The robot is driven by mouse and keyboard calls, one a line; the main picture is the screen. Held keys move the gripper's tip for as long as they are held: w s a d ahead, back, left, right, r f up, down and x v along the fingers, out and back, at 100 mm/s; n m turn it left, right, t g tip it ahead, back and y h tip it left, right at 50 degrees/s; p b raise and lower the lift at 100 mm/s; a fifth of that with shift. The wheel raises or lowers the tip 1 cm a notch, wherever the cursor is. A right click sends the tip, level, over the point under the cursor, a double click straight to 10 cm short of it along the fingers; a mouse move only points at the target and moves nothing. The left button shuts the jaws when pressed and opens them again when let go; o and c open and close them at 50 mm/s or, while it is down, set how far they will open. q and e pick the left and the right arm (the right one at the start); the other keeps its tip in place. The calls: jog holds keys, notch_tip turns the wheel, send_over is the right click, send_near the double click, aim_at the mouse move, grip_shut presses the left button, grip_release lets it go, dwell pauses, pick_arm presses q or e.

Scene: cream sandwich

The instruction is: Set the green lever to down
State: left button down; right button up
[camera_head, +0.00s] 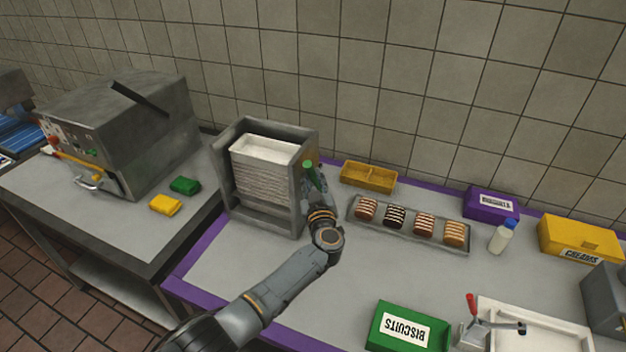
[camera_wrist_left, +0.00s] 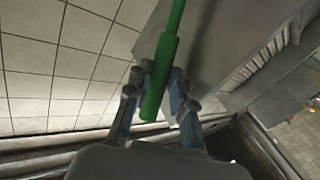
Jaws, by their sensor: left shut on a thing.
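The green lever (camera_head: 309,170) is on the right side of the grey metal dispenser (camera_head: 228,180), which holds a stack of white trays (camera_head: 264,170). In the head view my left gripper (camera_head: 316,186) is at the lever, and part of the lever is hidden by it. In the left wrist view the green lever (camera_wrist_left: 163,70) runs down between the fingers of my left gripper (camera_wrist_left: 160,100), which is shut on it. The dispenser's grey side wall also shows there, to the right of the lever. My right gripper is not in view.
A yellow tray (camera_head: 369,177) and a rack of cream biscuits (camera_head: 400,228) stand right of the dispenser. A green biscuits box (camera_head: 400,328) is at the front. A red-handled device (camera_head: 472,320) stands front right. A grey machine (camera_head: 120,130) is on the left table.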

pick_arm(q)
jog(key=shift+f, duration=0.1)
jog(key=s+a+f+n+t+y+b, duration=0.1)
jog(key=s+f+n+t+y+b, duration=0.2)
jog(key=b, duration=1.8)
jog(key=shift+s+a+f+n+t+y, duration=0.35)
jog(key=shift+s+f+n+t, duration=0.75)
jog(key=shift+f, duration=1.3)
jog(key=shift+s, duration=0.1)
